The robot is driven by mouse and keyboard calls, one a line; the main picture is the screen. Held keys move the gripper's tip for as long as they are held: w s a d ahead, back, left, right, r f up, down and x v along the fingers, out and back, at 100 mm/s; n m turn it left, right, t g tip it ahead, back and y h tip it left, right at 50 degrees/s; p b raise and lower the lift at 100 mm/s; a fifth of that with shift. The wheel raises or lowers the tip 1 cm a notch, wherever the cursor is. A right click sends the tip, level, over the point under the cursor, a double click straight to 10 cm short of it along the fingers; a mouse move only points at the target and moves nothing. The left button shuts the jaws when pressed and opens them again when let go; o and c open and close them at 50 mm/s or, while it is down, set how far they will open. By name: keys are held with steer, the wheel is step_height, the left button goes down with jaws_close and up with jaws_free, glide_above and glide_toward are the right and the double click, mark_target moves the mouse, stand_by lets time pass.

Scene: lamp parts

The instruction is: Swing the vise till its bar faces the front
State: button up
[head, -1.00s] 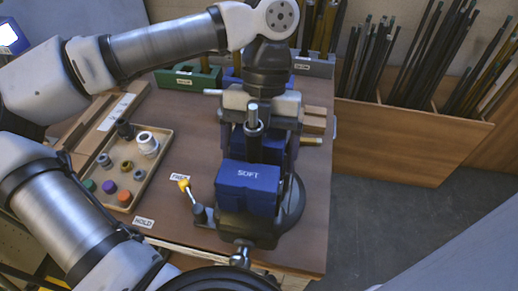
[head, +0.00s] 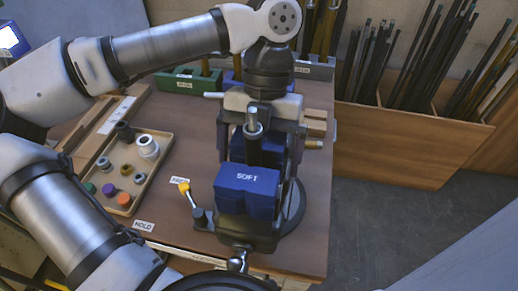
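The vise stands at the table's front edge in the head view, with a blue front jaw block (head: 247,190) lettered "SOFT" and a second blue block behind it. Its round dark base (head: 292,208) shows at the right. A lever with a yellow knob (head: 184,188) sticks up at its left, beside a partly covered label. A metal bar end (head: 239,262) shows at the front, below the jaws. My gripper (head: 260,142) points down over the rear of the vise, its fingers apart on either side of the rear part. Their contact with it is hidden.
A tray (head: 140,203) of small round parts lies left of the vise. A "HOLD" label (head: 143,226) is on the table at front left. A green block (head: 188,82) stands at the back.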

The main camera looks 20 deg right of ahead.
steer(key=v, duration=1.3)
steer(key=shift+d+r+p, duration=0.15)
steer(key=shift+r+p, duration=0.25)
steer(key=shift+p, duration=0.05)
